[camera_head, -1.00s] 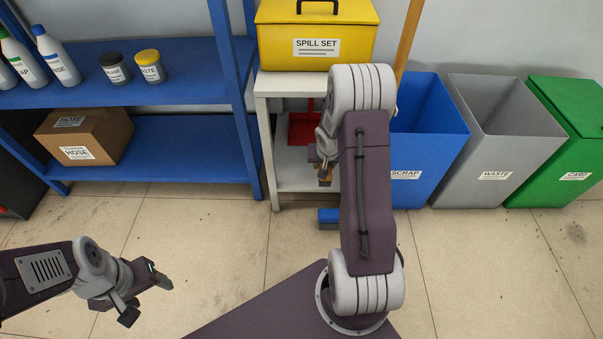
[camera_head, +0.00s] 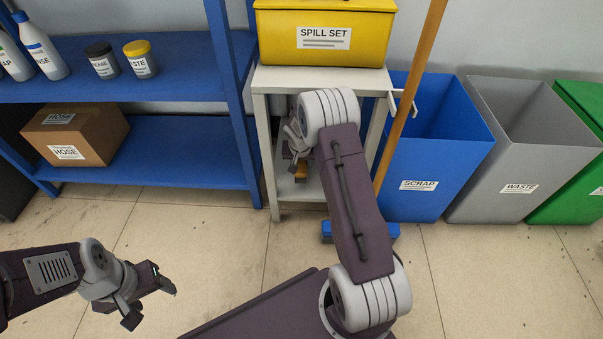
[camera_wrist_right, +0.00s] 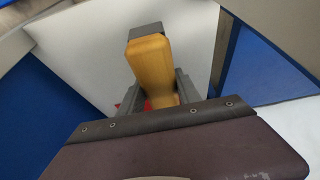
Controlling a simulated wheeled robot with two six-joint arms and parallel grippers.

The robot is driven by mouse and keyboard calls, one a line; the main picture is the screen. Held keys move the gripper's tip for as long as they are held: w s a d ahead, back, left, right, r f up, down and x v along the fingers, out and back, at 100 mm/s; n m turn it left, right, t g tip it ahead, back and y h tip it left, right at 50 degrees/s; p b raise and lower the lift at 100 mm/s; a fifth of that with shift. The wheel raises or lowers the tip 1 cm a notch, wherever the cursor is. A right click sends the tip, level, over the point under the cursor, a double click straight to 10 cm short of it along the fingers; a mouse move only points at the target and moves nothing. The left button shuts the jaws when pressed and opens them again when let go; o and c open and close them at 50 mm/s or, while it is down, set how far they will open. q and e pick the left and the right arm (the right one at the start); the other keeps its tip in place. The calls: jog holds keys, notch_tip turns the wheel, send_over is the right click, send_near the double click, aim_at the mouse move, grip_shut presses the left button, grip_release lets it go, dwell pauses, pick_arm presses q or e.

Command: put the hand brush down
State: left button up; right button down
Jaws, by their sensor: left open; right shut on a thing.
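The hand brush shows in the right wrist view as a yellow-orange handle (camera_wrist_right: 150,68) with a dark grey end. My right gripper (camera_wrist_right: 155,103) is shut on it. In the head view my right gripper (camera_head: 296,150) is over the lower shelf of a small white stand (camera_head: 262,130), and only a small orange bit of the brush (camera_head: 301,168) shows below it. The rest of the brush is hidden, and I cannot tell whether it touches the shelf. My left gripper (camera_head: 152,298) is open and empty over the floor at the lower left.
A yellow spill set box (camera_head: 325,38) stands on the stand. A wooden pole (camera_head: 411,90) leans at its right, near a blue floor head (camera_head: 383,231). The blue scrap bin (camera_head: 430,165) and grey waste bin (camera_head: 520,160) stand right, a blue shelf (camera_head: 175,155) left.

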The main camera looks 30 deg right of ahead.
notch_tip(320, 180, down, 4)
jog(key=b, duration=0.4)
jog(key=shift+f, duration=0.2)
jog(key=shift+r, duration=0.3)
jog(key=shift+f, duration=0.15)
jog(key=c, duration=0.9)
grip_release()
jog(key=shift+o, duration=0.2)
